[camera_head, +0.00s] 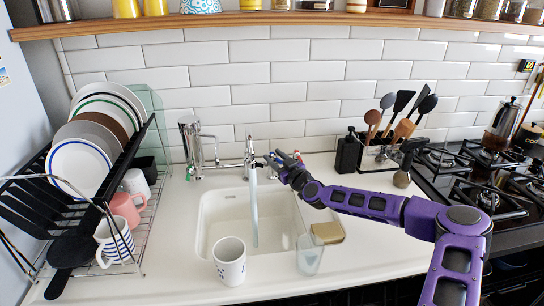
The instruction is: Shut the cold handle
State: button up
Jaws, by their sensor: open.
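A chrome tap (250,151) stands behind the white sink (205,220). A stream of water (254,215) runs from it into the basin. My gripper (273,159) is just right of the tap, at about the height of its outlet, with its dark fingers pointing left towards it. The gripper is open. The cold handle is too small to make out clearly, and I cannot tell whether a finger touches it.
A white patterned mug (229,262) and a clear glass (309,256) stand at the sink's front edge. A sponge (327,233) lies to the right. A dish rack (110,215) is at left, a soap bottle (347,152) behind my arm, and the hob (478,190) at right.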

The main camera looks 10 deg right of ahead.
jog(key=shift+x, duration=0.95)
